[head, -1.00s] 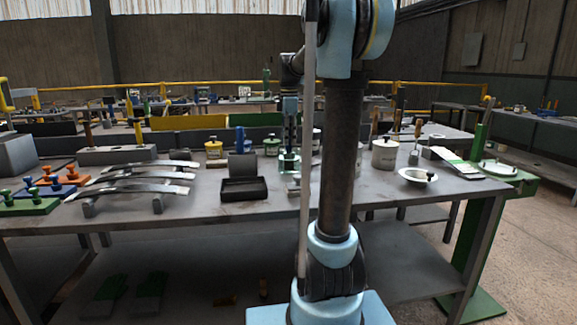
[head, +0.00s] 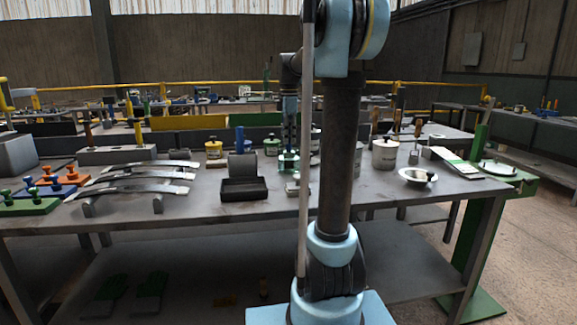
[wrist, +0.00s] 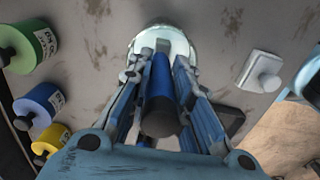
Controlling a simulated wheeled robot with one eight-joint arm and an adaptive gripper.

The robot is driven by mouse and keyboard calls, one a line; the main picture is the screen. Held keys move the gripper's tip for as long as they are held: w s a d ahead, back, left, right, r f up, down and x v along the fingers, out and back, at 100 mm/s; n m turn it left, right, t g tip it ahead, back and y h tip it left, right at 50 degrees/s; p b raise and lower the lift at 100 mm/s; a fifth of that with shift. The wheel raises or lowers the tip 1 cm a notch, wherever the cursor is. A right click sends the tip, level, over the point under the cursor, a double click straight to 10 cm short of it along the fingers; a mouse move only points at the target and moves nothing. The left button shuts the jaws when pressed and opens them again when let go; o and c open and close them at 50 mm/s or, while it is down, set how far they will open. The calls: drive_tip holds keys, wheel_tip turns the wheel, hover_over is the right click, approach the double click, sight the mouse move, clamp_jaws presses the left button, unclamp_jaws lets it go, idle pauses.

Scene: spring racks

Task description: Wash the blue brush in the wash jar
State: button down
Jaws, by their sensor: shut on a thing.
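My gripper (wrist: 162,85) is shut on the blue brush (wrist: 160,75), whose dark handle end faces the wrist camera. The wash jar (wrist: 135,42), pale and glassy, is directly beyond the fingers. In the head view my gripper (head: 289,140) hangs upright right over the wash jar (head: 289,162) on the bench. The brush is too small to make out there.
Labelled tins, one green (wrist: 25,45), one blue (wrist: 40,103) and one yellow (wrist: 52,140), stand left in the wrist view. A dark tray (head: 244,190) is left of the jar. A white pot (head: 384,154) and a bowl (head: 418,176) stand to the right.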

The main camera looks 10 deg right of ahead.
drive_tip(key=shift+r, duration=0.15)
drive_tip(key=shift+r, duration=3.65)
drive_tip(key=shift+r, duration=3)
